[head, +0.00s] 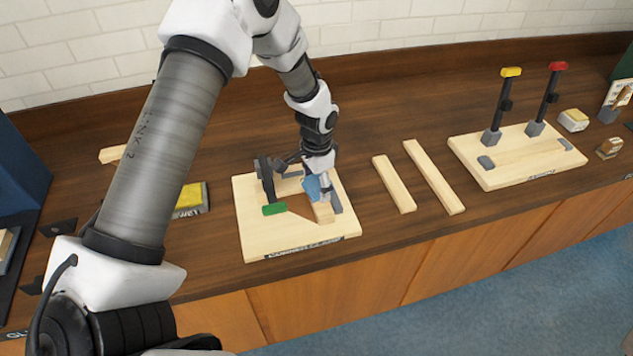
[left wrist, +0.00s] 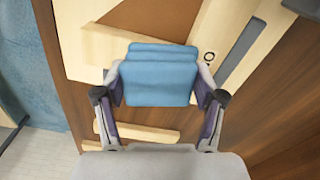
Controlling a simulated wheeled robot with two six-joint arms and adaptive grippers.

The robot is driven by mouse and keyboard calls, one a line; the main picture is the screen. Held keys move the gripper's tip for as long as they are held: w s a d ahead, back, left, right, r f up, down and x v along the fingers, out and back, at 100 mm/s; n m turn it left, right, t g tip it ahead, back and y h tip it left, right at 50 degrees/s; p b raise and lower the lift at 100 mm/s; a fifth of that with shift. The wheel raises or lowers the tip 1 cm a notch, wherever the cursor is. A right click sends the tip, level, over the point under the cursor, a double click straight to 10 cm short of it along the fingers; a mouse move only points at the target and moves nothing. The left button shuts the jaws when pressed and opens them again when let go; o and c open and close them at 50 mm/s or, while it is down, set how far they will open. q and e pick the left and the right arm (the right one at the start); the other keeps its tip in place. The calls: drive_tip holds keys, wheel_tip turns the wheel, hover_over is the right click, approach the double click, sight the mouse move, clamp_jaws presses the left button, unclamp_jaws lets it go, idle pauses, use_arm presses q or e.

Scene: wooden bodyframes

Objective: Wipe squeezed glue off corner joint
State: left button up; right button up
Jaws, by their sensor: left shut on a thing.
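My left gripper (head: 319,190) is shut on a folded blue cloth (head: 312,187), low over the pale clamping board (head: 252,238). In the left wrist view the cloth (left wrist: 160,75) sits between the fingers of the left gripper (left wrist: 158,90). A short wooden frame piece (head: 323,212) lies on the board just below the cloth. A wooden piece also shows beside the cloth in the left wrist view (left wrist: 108,48). A green-handled clamp (head: 274,209) stands on the board left of the gripper. The gripper and cloth hide much of the corner joint, and I cannot make out any glue. My right gripper is out of view.
Two loose wooden strips (head: 432,176) lie right of the board. A second board (head: 515,160) holds clamps with yellow and red handles. A yellow-topped block (head: 190,200) sits to the left. The bench front edge is close below the clamping board.

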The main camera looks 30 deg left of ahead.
use_arm(q)
drive_tip(key=r, duration=0.1)
drive_tip(key=r+p, duration=0.2)
drive_tip(key=r, duration=0.1)
drive_tip(key=shift+s+d, duration=0.2)
drive_tip(key=shift+d, duration=0.1)
drive_tip(key=shift+r, duration=0.4)
drive_tip(key=shift+w+a+r+p, duration=0.1)
drive_tip(key=shift+a+r+p, duration=0.1)
drive_tip(key=shift+r+p, duration=1.1)
drive_tip(key=shift+p, duration=0.1)
drive_tip(key=shift+d+r, duration=0.1)
drive_tip(key=shift+r, duration=0.2)
